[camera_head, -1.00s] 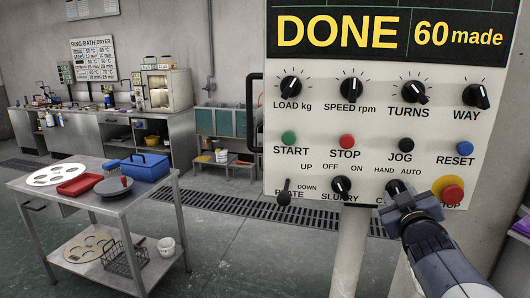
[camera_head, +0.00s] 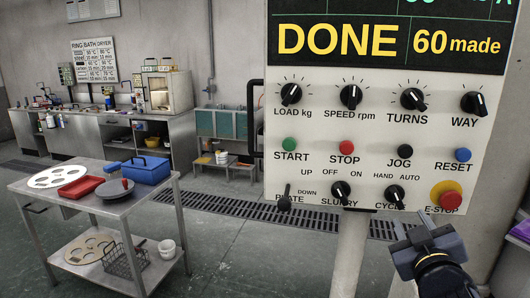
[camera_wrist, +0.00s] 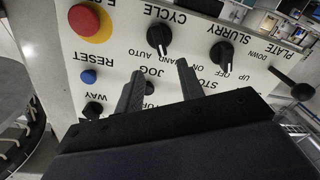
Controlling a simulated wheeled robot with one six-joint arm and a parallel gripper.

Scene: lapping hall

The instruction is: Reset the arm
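My gripper (camera_head: 425,250) hangs below the lower right of the control panel (camera_head: 385,170), clear of the CYCLE knob (camera_head: 394,196) and under the red E-STOP button (camera_head: 446,196). In the wrist view my gripper (camera_wrist: 160,72) shows two dark fingers apart with nothing held between them. The panel appears upside down there, with the CYCLE knob (camera_wrist: 159,37) and E-STOP button (camera_wrist: 88,23) beyond the fingertips. The panel display (camera_head: 385,40) reads DONE and 60 made.
A steel cart (camera_head: 97,211) stands at left with a red tray (camera_head: 80,187), a blue box (camera_head: 146,169) and a wire basket (camera_head: 125,262). A bench (camera_head: 85,137) lines the back wall. Open floor lies between the cart and the panel's post (camera_head: 349,250).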

